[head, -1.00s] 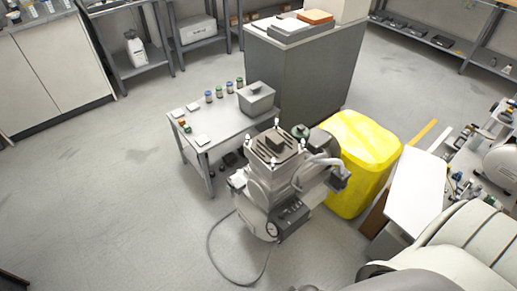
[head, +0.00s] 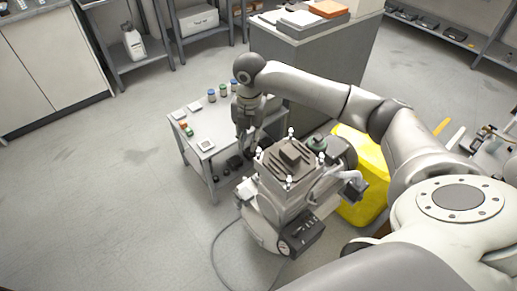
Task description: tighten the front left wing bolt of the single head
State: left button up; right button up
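The single head (head: 287,161) is a grey ribbed block on top of the compressor (head: 277,212), which stands on the floor in the middle of the head view. Pale wing bolts stand upright at its corners: a left one (head: 258,152), a front one (head: 288,182), a back one (head: 290,132) and a right one (head: 322,159). My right gripper (head: 245,138) points down just behind and left of the head, apart from the bolts. Its fingers are small and dark, so I cannot tell their opening. My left gripper is not in view.
A small grey table (head: 194,128) with jars and small boxes stands behind the compressor, below my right arm. A tall grey cabinet (head: 318,70) and a yellow bin (head: 362,200) stand behind and right. A cable (head: 214,250) lies on the floor. The floor at left is clear.

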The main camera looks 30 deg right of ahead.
aim_at(259, 151)
jog(key=d+r+n, duration=0.2)
jog(key=d+r, duration=0.1)
jog(key=r, duration=0.1)
notch_tip(259, 151, down, 10)
jog(key=shift+s+d+f, duration=0.1)
jog(key=shift+s+f, duration=0.05)
jog(key=shift+f, duration=0.1)
jog(key=shift+c, duration=0.2)
grip_shut()
